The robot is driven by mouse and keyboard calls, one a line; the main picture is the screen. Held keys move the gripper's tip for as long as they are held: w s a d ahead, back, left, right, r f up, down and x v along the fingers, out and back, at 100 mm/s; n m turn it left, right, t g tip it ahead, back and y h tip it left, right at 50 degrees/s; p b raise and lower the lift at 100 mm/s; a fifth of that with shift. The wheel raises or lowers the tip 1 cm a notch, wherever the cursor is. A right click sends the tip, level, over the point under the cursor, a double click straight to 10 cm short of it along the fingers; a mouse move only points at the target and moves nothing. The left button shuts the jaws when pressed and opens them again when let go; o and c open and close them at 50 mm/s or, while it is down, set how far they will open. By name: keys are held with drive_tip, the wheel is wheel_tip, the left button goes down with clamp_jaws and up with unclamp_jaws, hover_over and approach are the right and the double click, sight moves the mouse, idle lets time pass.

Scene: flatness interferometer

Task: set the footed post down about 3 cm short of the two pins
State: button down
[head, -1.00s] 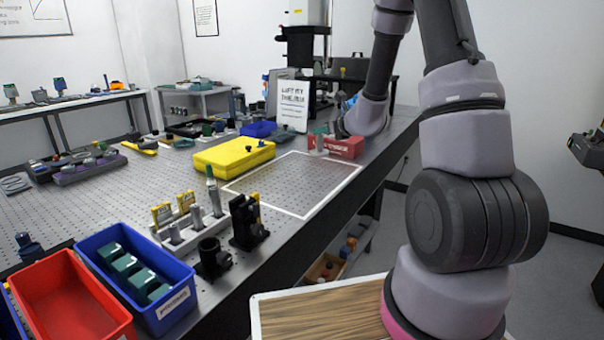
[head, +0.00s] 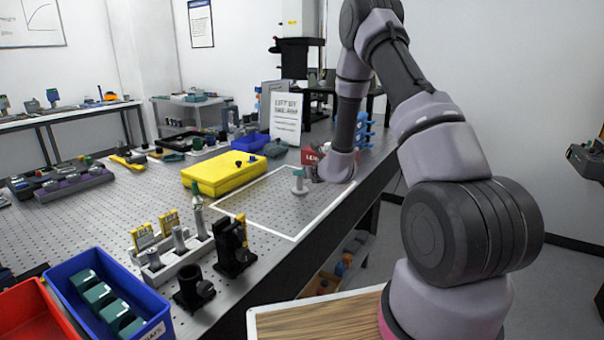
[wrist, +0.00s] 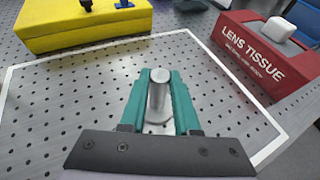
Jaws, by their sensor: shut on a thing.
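The footed post (wrist: 158,92) is a silver cylinder on a round foot, upright between the teal fingers of my gripper (wrist: 160,100) in the wrist view. My gripper is shut on it. In the head view the post (head: 299,186) is inside the white-outlined area of the perforated table; my gripper (head: 299,174) reaches it from the right. I cannot tell whether its foot touches the table. I cannot pick out the two pins in either view; my gripper hides part of the table near the post.
A yellow case (head: 222,172) lies just beyond the outline's left side. A red lens tissue box (wrist: 262,52) stands right of the post in the wrist view. A post rack (head: 170,248) and black mounts (head: 233,247) stand nearer. The outlined area (head: 262,212) is mostly bare.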

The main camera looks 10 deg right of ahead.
drive_tip(key=shift+f, duration=0.15)
drive_tip(key=c, duration=0.6)
unclamp_jaws()
drive_tip(key=shift+c, duration=0.2)
